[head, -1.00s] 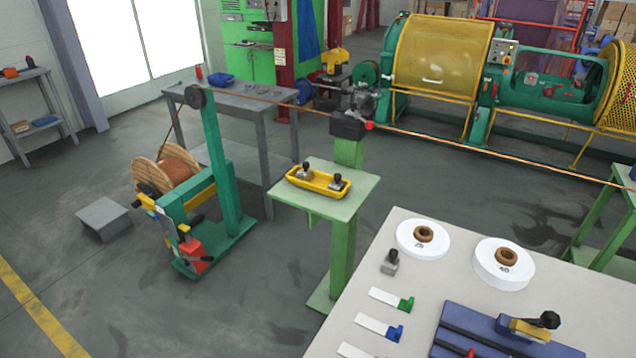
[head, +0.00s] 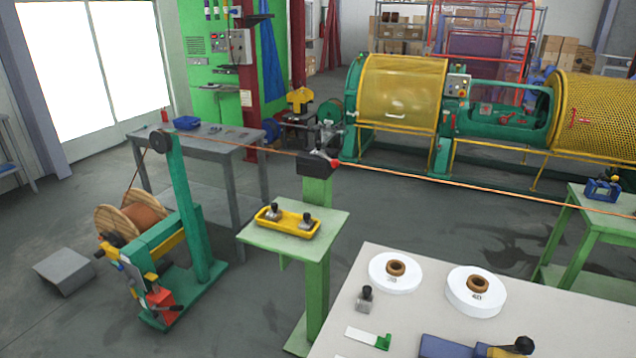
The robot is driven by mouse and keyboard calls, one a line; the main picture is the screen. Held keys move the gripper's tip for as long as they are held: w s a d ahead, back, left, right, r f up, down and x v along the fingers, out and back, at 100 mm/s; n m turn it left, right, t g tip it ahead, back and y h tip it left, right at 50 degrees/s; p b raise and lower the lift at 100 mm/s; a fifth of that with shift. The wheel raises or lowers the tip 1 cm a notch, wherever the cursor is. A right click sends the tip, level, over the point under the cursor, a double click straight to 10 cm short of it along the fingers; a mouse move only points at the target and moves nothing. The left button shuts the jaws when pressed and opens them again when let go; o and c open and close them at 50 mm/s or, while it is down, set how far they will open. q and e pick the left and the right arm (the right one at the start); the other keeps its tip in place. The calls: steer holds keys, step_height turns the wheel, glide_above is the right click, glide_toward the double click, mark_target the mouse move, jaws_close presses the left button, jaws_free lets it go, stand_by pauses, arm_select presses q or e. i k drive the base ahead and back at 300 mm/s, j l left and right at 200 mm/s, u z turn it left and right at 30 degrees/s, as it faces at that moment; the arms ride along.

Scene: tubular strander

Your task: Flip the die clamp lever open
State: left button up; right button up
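The die clamp stands on top of a green post (head: 317,205), as a dark block (head: 314,163) with grey metal parts (head: 328,138) above and behind it. A red-tipped lever (head: 335,163) sticks out at the block's right side. Whether the clamp is open or shut is too small to tell. A copper-coloured wire (head: 450,182) runs to the clamp from the right, and another stretch (head: 230,143) runs from it to the left pulley. Neither of my grippers is in view.
A green shelf (head: 268,243) on the post holds a yellow tray (head: 287,222) with two dark-knobbed metal pieces. A pale table (head: 420,318) with white reels (head: 475,292) fills the lower right. A wire spool stand (head: 180,250) is at left. Floor (head: 440,225) between is clear.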

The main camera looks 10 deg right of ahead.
mark_target(335, 162)
steer(key=i+j, duration=0.2)
steer(key=j, duration=0.15)
steer(key=i+j+z, duration=0.15)
steer(key=j, duration=0.2)
steer(key=i+j, duration=0.25)
steer(key=j, duration=0.15)
steer(key=i+j+z, duration=0.1)
steer(key=j, duration=0.3)
steer(key=i+j+z, duration=0.1)
steer(key=i+j, duration=0.35)
steer(key=j, duration=0.35)
steer(key=i+j+z, duration=0.1)
steer(key=j, duration=0.3)
steer(key=i+j+z, duration=0.1)
steer(key=j, duration=0.3)
steer(key=i, duration=0.1)
